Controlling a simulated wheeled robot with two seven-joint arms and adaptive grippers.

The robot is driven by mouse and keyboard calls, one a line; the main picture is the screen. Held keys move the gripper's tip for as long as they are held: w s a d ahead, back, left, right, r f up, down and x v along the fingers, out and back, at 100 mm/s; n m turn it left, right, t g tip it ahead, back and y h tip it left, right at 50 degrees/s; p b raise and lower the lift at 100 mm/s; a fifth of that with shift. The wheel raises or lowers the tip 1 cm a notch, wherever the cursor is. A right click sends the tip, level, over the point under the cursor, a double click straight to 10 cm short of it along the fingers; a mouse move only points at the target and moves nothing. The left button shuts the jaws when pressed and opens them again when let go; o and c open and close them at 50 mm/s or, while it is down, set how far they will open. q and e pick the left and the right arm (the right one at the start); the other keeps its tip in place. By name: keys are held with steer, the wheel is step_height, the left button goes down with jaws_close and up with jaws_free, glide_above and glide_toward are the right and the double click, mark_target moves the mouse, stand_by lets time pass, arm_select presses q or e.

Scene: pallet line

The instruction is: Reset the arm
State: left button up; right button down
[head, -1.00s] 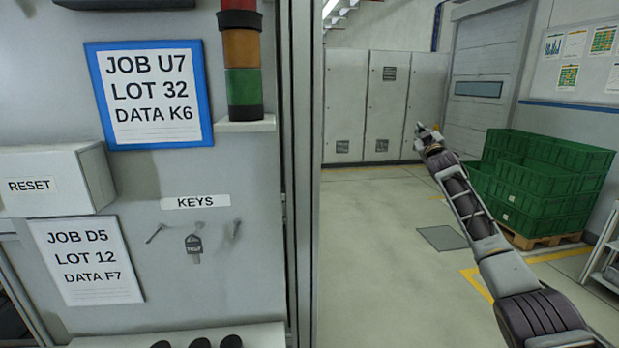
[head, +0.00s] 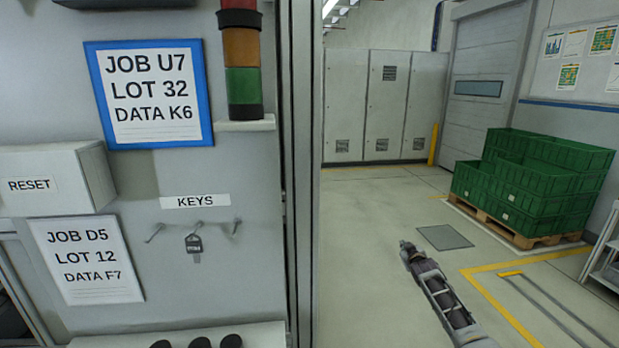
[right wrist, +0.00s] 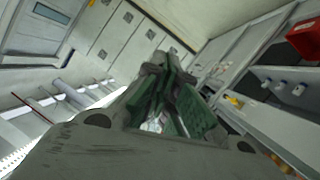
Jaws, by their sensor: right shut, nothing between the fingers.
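My right arm comes in from the lower right of the head view. Its gripper (head: 407,248) hangs low over the open floor and touches nothing. It is shut and empty. The right wrist view shows the same gripper (right wrist: 165,68) with its fingers together, tilted against the room behind. My left gripper is not in view. A white box labelled RESET (head: 50,180) is on the grey panel at the left of the head view.
A key (head: 193,244) hangs on a hook under the KEYS label (head: 195,201). A signal light (head: 241,60) stands on a small ledge. Green crates (head: 535,180) sit on a wooden pallet (head: 505,229) at the right.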

steer(key=s+a+f+g, duration=0.1)
steer(key=s+f, duration=0.3)
steer(key=f, duration=0.4)
steer(key=s+f+g, duration=0.1)
steer(key=s+f, duration=0.4)
steer(key=f, duration=0.3)
steer(key=s+a+f+g, duration=0.15)
steer(key=s+f, duration=0.25)
steer(key=f, duration=0.5)
steer(key=s+a+f+g, duration=0.2)
steer(key=s+f+g, duration=0.2)
steer(key=s+f, duration=1.45)
steer(key=s+a+f+g, duration=0.1)
steer(key=s+f, duration=0.4)
steer(key=s, duration=1.2)
steer(key=s+a+f+g+y, duration=0.1)
steer(key=s+f, duration=0.5)
steer(key=s, duration=1.1)
steer(key=s+a+f+g, duration=0.3)
steer(key=s+f, duration=0.3)
steer(key=s, duration=1.1)
steer(key=shift+m+g, duration=0.4)
steer(key=shift+g, duration=0.05)
